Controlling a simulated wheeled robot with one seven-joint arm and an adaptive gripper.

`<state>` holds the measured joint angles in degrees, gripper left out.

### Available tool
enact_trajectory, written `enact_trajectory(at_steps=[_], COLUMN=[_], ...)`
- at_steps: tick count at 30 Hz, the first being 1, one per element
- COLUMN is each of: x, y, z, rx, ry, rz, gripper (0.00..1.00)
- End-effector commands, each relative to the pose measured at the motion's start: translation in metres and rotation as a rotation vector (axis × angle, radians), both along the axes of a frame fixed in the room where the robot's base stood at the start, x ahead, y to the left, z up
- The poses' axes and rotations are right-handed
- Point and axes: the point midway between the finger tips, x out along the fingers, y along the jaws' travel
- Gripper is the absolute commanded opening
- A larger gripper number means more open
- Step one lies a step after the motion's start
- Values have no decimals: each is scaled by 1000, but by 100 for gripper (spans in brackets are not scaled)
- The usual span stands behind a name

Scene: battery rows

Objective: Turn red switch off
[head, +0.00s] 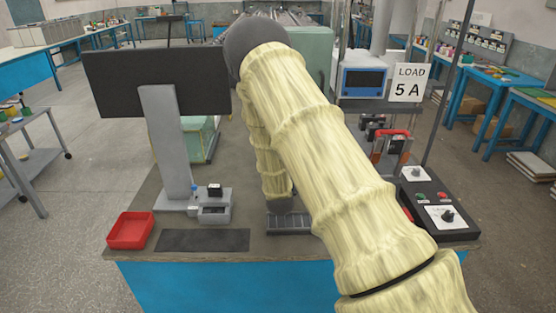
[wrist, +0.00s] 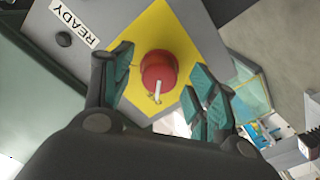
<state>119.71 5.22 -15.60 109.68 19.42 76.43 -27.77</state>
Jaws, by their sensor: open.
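A round red switch (wrist: 158,68) with a small pale pointer on its front sits on a yellow plate (wrist: 150,30) in the wrist view. The plate is on a grey panel with a "READY" label beside it. My gripper (wrist: 162,72) is open, with one teal-padded finger to the left of the red switch and the other to its right. Both fingers look apart from the switch; the exact depth gap cannot be told. In the head view my arm covers the middle of the scene, and neither my gripper nor this switch can be made out.
The bench (head: 225,257) holds a red tray (head: 130,231), a dark monitor (head: 156,82), a black control box with knobs (head: 447,216) and a red-framed device (head: 391,148). A "LOAD 5 A" sign (head: 409,83) stands behind. A black button (wrist: 64,39) is near the "READY" label.

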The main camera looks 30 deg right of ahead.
Motion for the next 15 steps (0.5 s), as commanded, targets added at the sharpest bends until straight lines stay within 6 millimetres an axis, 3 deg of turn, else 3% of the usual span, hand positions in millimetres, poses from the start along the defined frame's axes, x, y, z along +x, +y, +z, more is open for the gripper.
enact_trajectory(at_steps=[15], x=[-75], y=[45], z=[-1], rx=[2], ry=[3], rz=[-1], gripper=[58])
